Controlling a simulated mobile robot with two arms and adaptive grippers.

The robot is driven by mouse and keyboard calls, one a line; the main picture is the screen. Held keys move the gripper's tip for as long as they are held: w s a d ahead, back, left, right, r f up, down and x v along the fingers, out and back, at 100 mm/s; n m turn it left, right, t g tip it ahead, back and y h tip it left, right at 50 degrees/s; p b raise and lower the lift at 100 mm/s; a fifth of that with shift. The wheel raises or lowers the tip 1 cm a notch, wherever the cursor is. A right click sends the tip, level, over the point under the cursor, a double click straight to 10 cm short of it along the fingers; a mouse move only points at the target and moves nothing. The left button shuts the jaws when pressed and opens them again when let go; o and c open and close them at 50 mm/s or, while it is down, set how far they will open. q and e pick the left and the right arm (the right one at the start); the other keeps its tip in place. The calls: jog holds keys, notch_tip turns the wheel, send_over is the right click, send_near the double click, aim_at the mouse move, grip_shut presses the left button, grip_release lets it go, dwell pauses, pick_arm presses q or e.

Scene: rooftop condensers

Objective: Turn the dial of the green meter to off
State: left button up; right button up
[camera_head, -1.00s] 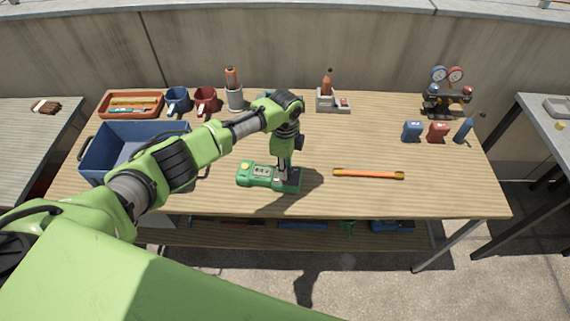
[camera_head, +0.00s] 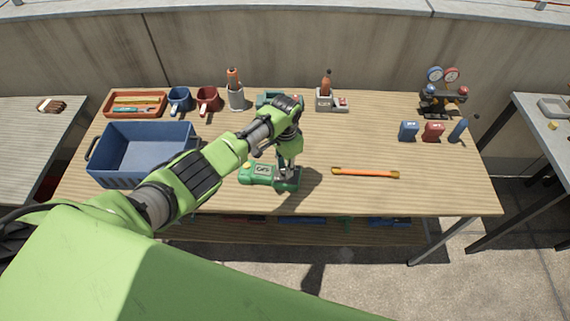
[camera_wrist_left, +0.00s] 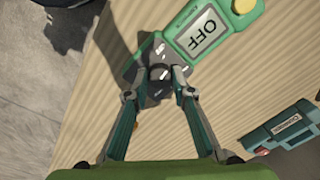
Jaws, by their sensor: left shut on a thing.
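The green meter (camera_head: 258,172) lies on the wooden table near its front edge. It has a yellow round button (camera_wrist_left: 243,5) at one end and a display (camera_wrist_left: 202,32) that reads OFF in the left wrist view. At its other end is a dark dial (camera_wrist_left: 160,72) on a dark face with light marks. My left gripper (camera_head: 286,177) comes down from above and is shut on the dial, one finger on each side in the left wrist view (camera_wrist_left: 161,77). The fingers hide part of the dial. My right gripper is not in view.
An orange bar (camera_head: 365,173) lies right of the meter. A blue crate (camera_head: 145,180) stands left, below my arm. A teal device (camera_wrist_left: 287,128) lies behind the meter. Mugs, bottles, small jugs and a gauge set (camera_head: 443,97) stand along the back. Bare tabletop surrounds the bar.

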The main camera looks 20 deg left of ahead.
pick_arm(q)
jog(key=shift+n+p, duration=0.55)
jog(key=shift+n, duration=1.45)
jog(key=o, duration=1.1)
notch_tip(320, 180, up, 12)
